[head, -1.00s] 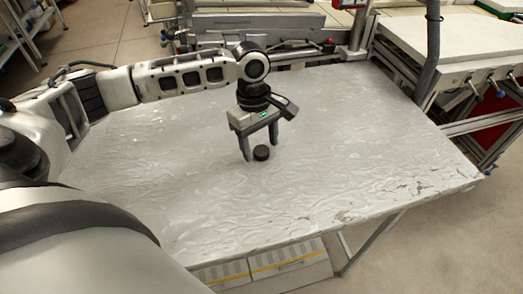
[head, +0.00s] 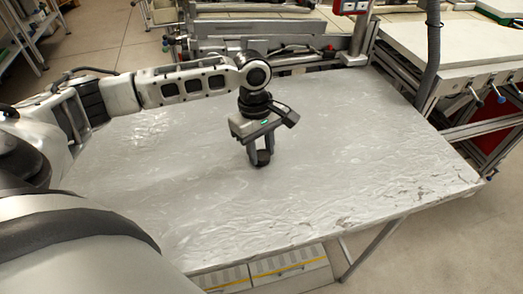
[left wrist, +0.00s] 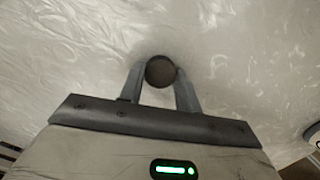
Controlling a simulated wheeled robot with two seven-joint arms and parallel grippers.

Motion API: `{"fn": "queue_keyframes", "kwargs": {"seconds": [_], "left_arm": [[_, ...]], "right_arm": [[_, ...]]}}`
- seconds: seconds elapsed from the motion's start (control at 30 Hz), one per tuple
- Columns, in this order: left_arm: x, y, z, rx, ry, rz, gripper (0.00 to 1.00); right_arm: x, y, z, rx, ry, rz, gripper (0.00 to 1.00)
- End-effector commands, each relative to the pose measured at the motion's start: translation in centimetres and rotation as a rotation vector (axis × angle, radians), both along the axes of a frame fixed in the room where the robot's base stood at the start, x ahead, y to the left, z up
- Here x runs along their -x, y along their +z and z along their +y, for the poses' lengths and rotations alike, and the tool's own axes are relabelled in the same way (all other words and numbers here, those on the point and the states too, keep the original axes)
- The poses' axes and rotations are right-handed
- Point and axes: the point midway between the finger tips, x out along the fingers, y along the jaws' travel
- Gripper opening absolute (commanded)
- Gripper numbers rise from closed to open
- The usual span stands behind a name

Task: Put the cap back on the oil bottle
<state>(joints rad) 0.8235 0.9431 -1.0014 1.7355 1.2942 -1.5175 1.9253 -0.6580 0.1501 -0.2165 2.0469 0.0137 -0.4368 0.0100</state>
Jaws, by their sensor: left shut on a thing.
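A small round black cap (head: 264,157) is between the fingers of my left gripper (head: 260,158) in the head view, at or just above the table surface. In the left wrist view the dark cap (left wrist: 160,71) sits between the two fingertips, with a finger touching it on each side. My left gripper (left wrist: 160,75) is shut on the cap and points down. No oil bottle shows in either view. My right gripper is not in view.
The silver, wrinkled table top (head: 340,180) is otherwise bare, with free room all around the gripper. Metal machine frames (head: 250,35) stand behind it, and a white bench (head: 450,45) stands at the back right.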

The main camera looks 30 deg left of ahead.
Motion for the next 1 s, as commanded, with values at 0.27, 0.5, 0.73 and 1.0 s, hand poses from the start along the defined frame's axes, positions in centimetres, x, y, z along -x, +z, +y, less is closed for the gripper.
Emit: {"fn": "queue_keyframes", "kwargs": {"seconds": [0.27, 0.5, 0.73, 1.0], "left_arm": [[0.1, 3.5, 0.6, -0.001, 0.003, -0.003, 0.12], [1.7, 8.9, 4.9, -0.002, 0.006, -0.004, 0.12], [3.7, 11.1, 10.0, -0.003, 0.006, 0.001, 0.12], [4.8, 12.6, 12.8, 0.000, 0.002, 0.000, 0.12]], "right_arm": [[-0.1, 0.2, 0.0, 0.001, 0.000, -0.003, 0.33], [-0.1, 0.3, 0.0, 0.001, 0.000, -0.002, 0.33], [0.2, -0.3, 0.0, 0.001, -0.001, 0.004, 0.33], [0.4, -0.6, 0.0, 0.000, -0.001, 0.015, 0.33]]}}
